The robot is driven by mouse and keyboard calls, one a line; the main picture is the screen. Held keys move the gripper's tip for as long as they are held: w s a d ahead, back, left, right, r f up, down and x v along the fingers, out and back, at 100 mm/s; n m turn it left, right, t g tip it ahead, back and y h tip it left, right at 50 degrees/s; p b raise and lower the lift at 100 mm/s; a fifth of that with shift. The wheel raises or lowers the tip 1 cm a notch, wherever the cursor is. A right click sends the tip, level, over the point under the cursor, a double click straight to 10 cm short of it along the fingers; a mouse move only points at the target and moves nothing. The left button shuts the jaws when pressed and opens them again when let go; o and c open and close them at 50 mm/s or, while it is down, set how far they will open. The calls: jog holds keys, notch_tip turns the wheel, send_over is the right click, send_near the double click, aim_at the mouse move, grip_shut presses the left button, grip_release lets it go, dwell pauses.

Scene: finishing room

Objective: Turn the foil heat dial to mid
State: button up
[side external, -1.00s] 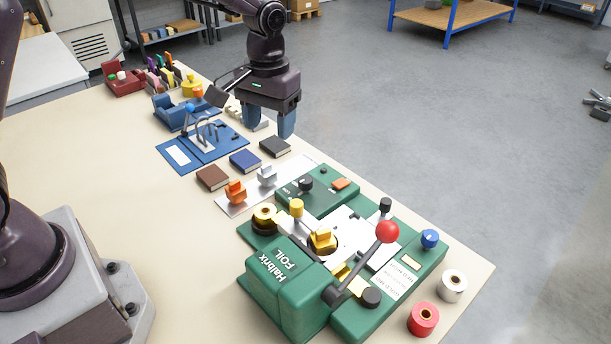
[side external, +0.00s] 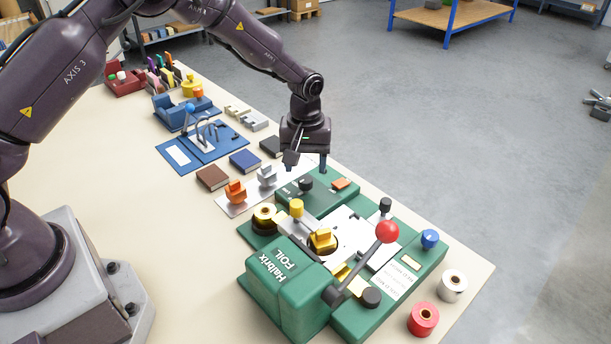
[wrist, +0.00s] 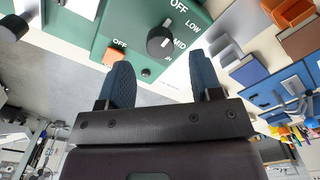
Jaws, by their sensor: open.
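The heat dial is a black round knob (side external: 305,183) on the green control box (side external: 325,201) of the foil machine. In the wrist view the dial (wrist: 159,41) has the words OFF, LOW and MID printed beside it; I cannot tell for sure which one its mark points to. My gripper (side external: 306,163) hangs just above and behind the box in the side view. In the wrist view its two blue fingers (wrist: 160,68) are open and empty, apart from the dial, which shows ahead of the gap between them.
An orange switch (side external: 341,183) sits beside the dial on the same box. The green foil press (side external: 290,285) with its red-balled lever (side external: 387,231) stands nearer the camera. Orange (side external: 236,192) and grey (side external: 267,176) blocks and several books lie left of the box.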

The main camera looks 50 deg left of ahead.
aim_at(306, 179)
jog(key=shift+f, duration=2.1)
jog(key=c, duration=0.9)
